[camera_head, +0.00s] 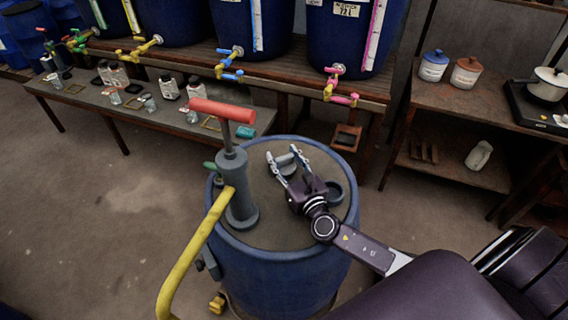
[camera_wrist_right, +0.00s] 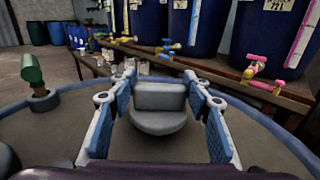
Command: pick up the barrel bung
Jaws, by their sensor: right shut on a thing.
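The barrel bung (camera_head: 285,159) is a grey round plug with a raised block-shaped grip. It is over the top of the blue barrel (camera_head: 277,280). The right wrist view shows the bung (camera_wrist_right: 158,121) between the blue-padded fingers of the gripper (camera_wrist_right: 160,97). I cannot tell whether the bung touches the barrel top. My left gripper is not in view.
A grey hand pump (camera_head: 238,180) with a red handle and yellow hose stands on the barrel's left side. A dark round ring (camera_head: 333,191) is right of my gripper. A green-handled fitting (camera_wrist_right: 35,85) stands left. Benches with vats and taps are behind.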

